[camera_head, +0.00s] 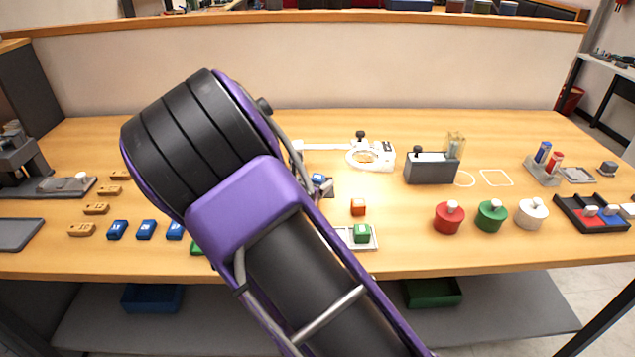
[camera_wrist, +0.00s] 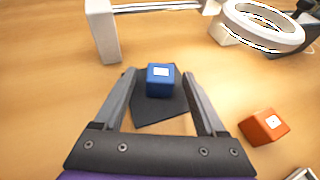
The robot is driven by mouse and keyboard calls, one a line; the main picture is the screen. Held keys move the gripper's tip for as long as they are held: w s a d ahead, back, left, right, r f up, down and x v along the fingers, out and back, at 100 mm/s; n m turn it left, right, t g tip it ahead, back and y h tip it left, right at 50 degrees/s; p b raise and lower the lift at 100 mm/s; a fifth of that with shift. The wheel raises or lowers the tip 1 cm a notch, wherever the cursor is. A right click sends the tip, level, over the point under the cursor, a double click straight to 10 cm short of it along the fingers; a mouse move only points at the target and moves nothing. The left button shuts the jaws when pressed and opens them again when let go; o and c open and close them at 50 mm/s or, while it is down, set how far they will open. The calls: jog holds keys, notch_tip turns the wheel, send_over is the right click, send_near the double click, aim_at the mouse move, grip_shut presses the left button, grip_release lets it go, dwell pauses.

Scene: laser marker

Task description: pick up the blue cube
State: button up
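The blue cube (camera_wrist: 160,82) with a white label sits on a dark square pad (camera_wrist: 155,112) in the wrist view. My gripper (camera_wrist: 159,75) is open, with one finger to the left and one to the right of the cube. Gaps show between the cube and both fingers. I cannot tell how far the fingertips are above the pad. In the head view the blue cube (camera_head: 318,178) shows just past the edge of my arm, which hides most of the gripper.
An orange cube (camera_wrist: 264,127) lies to the right of my gripper. A white ring fixture (camera_wrist: 262,26) and a white post (camera_wrist: 102,30) stand behind. A green cube (camera_head: 361,233) sits in a tray nearer the front. Red, green and white knobbed cylinders stand to the right.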

grip_shut()
